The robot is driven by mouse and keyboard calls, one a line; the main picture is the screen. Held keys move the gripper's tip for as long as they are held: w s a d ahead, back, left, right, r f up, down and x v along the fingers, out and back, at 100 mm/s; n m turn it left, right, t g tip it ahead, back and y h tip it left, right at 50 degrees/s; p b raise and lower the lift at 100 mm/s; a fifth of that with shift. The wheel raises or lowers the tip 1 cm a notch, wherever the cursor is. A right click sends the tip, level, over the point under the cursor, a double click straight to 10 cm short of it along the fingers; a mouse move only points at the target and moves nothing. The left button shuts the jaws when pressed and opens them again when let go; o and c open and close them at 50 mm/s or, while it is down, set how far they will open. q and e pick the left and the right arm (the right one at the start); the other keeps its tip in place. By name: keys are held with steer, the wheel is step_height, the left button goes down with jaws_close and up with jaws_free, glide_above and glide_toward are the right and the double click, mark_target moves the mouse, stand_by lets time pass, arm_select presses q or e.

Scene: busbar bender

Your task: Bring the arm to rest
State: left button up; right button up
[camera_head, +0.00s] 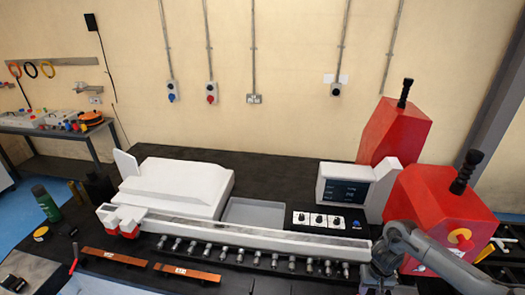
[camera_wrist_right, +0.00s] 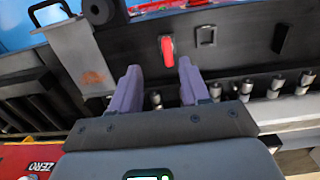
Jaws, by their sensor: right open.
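My right arm comes in from the right in the head view, its bent grey links in front of the red machine housing (camera_head: 437,210) at the right end of the busbar bender (camera_head: 265,238). My right gripper (camera_wrist_right: 157,88) shows in the right wrist view with its two purple-grey fingers apart. Beyond the fingertips are a dark machine face, a small red part (camera_wrist_right: 167,47) and a row of silver pins (camera_wrist_right: 245,88). My left gripper is not in view.
A display box (camera_head: 345,188) and a panel of black knobs (camera_head: 318,221) stand on the black bench. Two orange bars (camera_head: 186,272) lie at the front left. A green can (camera_head: 46,203) stands farther left. In the wrist view, a metal plate (camera_wrist_right: 78,55) rises left of the fingers.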

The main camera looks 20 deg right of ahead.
steer(key=s+a+f+n+g+y, duration=0.1)
steer(key=s+a+f+g+y, duration=0.1)
steer(key=s+a+f, duration=1.1)
steer(key=s+a+n+t+y, duration=0.1)
steer(key=s+a+y, duration=0.1)
steer(key=a, duration=1)
steer(key=s+a+t+y, duration=0.1)
steer(key=s+a+y, duration=0.15)
steer(key=a, duration=1.05)
steer(key=w+a+r+t+h, duration=0.25)
steer(key=a+r+t, duration=0.2)
steer(key=r, duration=0.35)
steer(key=d+r+n+h, duration=0.3)
steer(key=d+r+n, duration=0.3)
steer(key=d+r, duration=0.5)
steer(key=shift+w+d+n+h, duration=0.2)
steer(key=shift+d+n+h, duration=0.2)
steer(key=shift+d, duration=0.75)
